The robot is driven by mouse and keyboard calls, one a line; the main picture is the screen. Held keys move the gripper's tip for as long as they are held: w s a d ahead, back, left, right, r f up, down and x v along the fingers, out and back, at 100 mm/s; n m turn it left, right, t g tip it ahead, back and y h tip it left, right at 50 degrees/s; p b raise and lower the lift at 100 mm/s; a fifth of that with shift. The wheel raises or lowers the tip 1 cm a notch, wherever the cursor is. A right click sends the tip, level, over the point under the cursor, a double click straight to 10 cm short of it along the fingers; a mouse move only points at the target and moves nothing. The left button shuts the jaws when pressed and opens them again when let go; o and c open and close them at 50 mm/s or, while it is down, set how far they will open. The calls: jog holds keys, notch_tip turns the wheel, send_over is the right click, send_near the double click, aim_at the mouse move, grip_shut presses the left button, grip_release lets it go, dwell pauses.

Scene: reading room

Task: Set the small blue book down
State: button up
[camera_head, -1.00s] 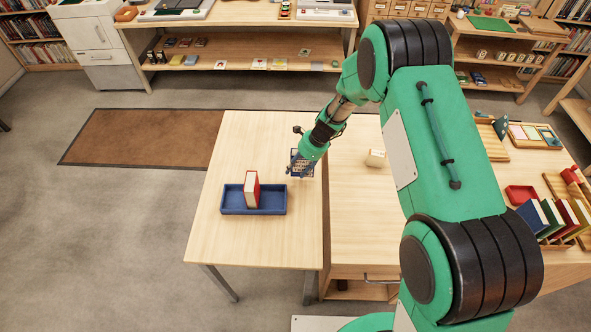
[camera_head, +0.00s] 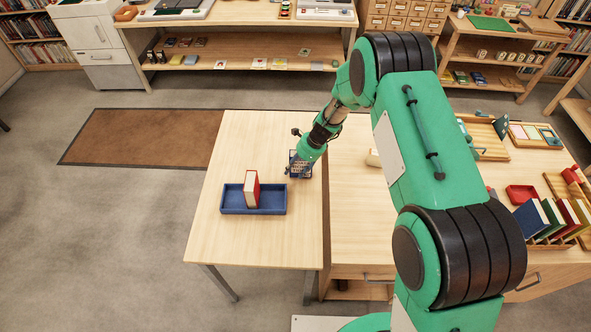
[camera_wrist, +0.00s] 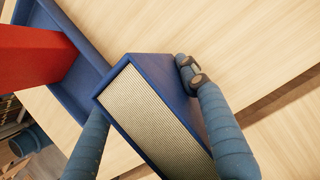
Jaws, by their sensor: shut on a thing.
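The small blue book (camera_wrist: 160,117) is held between the two blue fingers of my gripper (camera_wrist: 146,98) in the wrist view, its pale page edges facing the camera. In the head view my gripper (camera_head: 299,166) is over the left table, right of and behind the blue tray (camera_head: 229,207); the book is hard to make out there. The tray also shows in the wrist view (camera_wrist: 70,88), beside the held book. A red book (camera_head: 252,189) stands upright in the tray. How far the blue book is above the table is unclear.
The left table (camera_head: 240,140) is bare around the tray. A brown mat (camera_head: 140,137) lies on the floor.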

jog(key=shift+f, duration=0.15)
jog(key=o, duration=1.4)
jog(key=shift+c, duration=0.2)
jog(key=p+v, duration=0.1)
jog(key=v, duration=1.1)
